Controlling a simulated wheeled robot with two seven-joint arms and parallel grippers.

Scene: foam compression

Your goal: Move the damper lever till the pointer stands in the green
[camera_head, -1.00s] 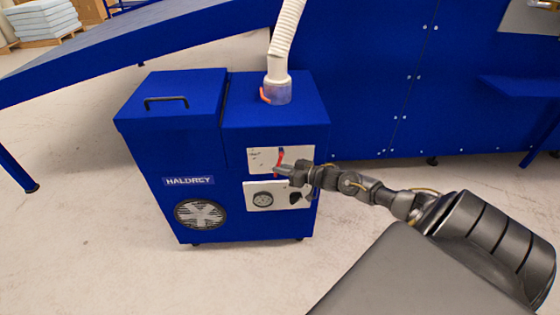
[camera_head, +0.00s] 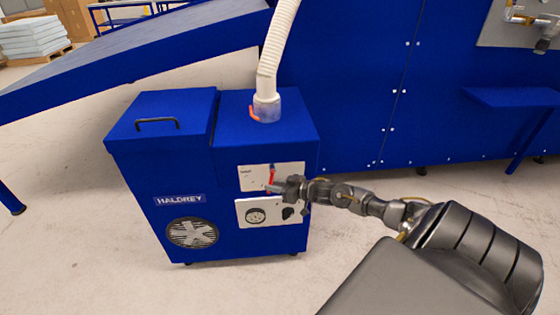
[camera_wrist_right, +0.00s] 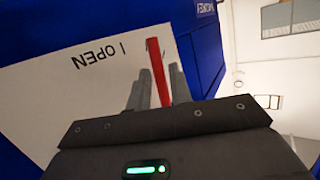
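The damper lever is a thin red bar (camera_head: 271,175) on the upper white plate (camera_head: 252,179) of the blue machine's front. In the right wrist view the red lever (camera_wrist_right: 157,70) stands between the two grey fingers of my right gripper (camera_wrist_right: 160,88), with no clear gap beside it; the gripper looks shut on it. In the head view my right gripper (camera_head: 272,187) is at the lever's lower part. A round gauge (camera_head: 256,216) is on the lower white plate; its pointer and any green zone are too small to read. My left gripper is not in view.
The blue cabinet (camera_head: 170,155) has a black handle and a fan grille (camera_head: 192,233). A pale hose (camera_head: 275,50) rises from its top, with a small red-orange part at the collar. A black knob (camera_head: 288,212) is right of the gauge. A large blue machine (camera_head: 350,80) stands behind.

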